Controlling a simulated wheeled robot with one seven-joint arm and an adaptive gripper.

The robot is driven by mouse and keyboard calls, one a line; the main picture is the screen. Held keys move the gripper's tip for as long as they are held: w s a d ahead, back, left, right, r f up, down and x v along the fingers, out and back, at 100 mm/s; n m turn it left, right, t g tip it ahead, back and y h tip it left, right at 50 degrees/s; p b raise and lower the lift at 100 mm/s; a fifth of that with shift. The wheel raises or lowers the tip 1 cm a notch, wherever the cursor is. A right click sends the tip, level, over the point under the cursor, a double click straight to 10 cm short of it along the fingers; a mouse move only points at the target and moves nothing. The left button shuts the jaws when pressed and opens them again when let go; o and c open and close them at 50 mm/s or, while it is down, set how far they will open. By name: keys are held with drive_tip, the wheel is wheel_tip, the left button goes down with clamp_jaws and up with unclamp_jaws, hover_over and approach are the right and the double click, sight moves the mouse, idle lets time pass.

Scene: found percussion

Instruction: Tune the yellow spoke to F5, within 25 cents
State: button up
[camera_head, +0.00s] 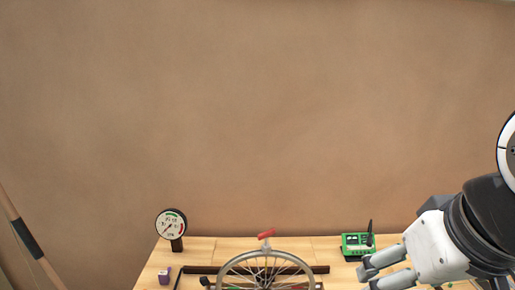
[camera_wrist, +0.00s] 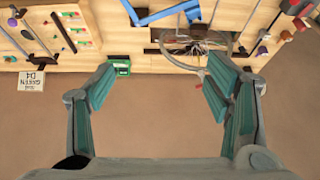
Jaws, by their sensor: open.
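A spoked wheel (camera_head: 226,271) stands upright at the front of the wooden bench, its lower part cut off by the picture edge. It also shows in the wrist view (camera_wrist: 229,46), beyond my right-hand finger. I cannot tell a yellow spoke among the thin spokes. A small red piece (camera_head: 266,234) sits at the top of the wheel. A green device (camera_head: 356,246) with a dark upright part stands right of the wheel; it also shows in the wrist view (camera_wrist: 119,66). My gripper (camera_head: 368,276) is open and empty, right of the wheel and apart from it.
The wall behind is bare.

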drive_tip(key=shift+s+d+f, duration=0.15)
drive_tip(key=shift+s+f, duration=0.15)
drive_tip(key=shift+s, duration=0.25)
clamp_jaws()
idle(1.0)
